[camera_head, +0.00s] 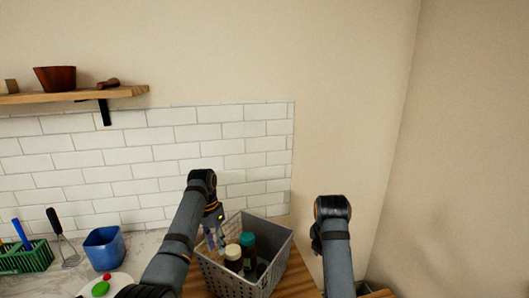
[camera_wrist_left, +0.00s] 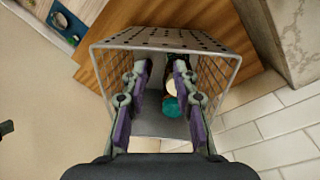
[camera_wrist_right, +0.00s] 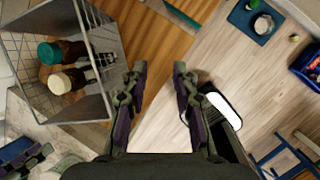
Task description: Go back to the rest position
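A grey perforated basket (camera_head: 272,282) stands on a wooden surface in front of the tiled wall. A bottle with a teal cap (camera_head: 248,240) and one with a pale cap (camera_head: 233,252) stand in it. My left gripper (camera_head: 213,240) points down over the basket's left part. In the left wrist view, its fingers (camera_wrist_left: 161,66) are apart above the basket opening, with nothing clearly held. My right gripper is hidden below its arm in the head view. In the right wrist view, its fingers (camera_wrist_right: 158,68) are apart and empty, beside the basket (camera_wrist_right: 84,95).
A wooden shelf (camera_head: 125,93) with a bowl (camera_head: 55,78) is on the wall at left. A blue cup (camera_head: 104,248), a green rack (camera_head: 27,258) and a whisk (camera_head: 66,245) are on the counter.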

